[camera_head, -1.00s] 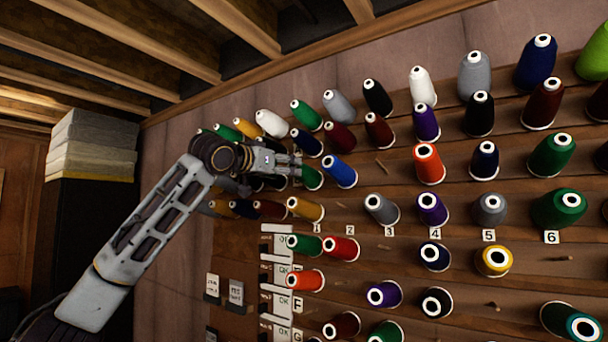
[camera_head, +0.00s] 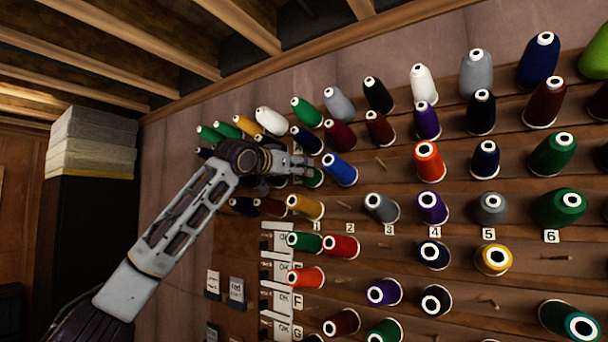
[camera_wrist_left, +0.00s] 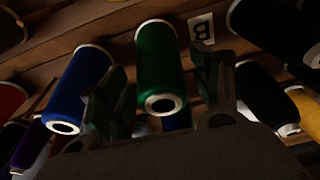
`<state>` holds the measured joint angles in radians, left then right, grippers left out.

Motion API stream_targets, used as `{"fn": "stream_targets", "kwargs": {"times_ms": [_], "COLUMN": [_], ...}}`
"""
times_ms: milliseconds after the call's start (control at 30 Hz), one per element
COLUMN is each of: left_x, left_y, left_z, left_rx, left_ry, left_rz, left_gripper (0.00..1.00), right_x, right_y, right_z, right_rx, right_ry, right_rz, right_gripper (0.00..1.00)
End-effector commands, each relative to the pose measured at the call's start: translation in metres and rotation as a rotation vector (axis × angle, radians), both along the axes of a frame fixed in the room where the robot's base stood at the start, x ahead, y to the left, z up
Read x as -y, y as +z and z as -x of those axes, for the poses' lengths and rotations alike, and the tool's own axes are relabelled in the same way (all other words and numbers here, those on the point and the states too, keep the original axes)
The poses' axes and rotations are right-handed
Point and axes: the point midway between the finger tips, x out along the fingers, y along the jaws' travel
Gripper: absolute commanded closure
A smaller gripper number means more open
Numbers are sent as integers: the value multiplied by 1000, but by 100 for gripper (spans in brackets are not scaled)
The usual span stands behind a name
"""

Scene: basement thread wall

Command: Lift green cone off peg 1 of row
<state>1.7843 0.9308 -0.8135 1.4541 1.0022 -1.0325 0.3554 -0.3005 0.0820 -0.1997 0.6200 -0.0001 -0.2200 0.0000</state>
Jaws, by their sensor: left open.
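The green cone (camera_wrist_left: 160,55) stands between the two spread fingers of my left gripper (camera_wrist_left: 160,88) in the left wrist view. The fingers flank its lower end, with no clear contact. In the head view my left gripper (camera_head: 306,166) comes in from the left in front of the green cone (camera_head: 315,180) and hides much of it. The gripper is open. The peg under the cone is hidden. My right gripper is not in view.
A blue cone (camera_head: 340,170) sits close on the right of the green one; it also shows in the left wrist view (camera_wrist_left: 79,85). A gold cone (camera_head: 305,207) is below. A label with B (camera_wrist_left: 202,29) is behind. Several cones crowd the wall.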

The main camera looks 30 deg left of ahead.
Motion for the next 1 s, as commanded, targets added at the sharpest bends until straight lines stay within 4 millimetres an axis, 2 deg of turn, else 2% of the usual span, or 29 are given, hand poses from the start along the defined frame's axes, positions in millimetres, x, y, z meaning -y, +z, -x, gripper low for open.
{"fn": "stream_targets", "kwargs": {"times_ms": [133, 433, 667, 1000], "left_x": [0, 0, 0, -2], "left_y": [0, 0, 1, 4], "left_z": [0, 0, 3, 18], "left_rx": [0, 0, 1, 2], "left_ry": [0, 0, 0, 0], "left_rz": [0, 0, 0, 0], "left_gripper": [36, 74, 75, 75], "right_x": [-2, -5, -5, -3], "right_y": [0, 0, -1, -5], "right_z": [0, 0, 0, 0], "right_rx": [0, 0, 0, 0], "right_ry": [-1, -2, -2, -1], "right_rz": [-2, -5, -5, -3], "right_gripper": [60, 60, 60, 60]}}
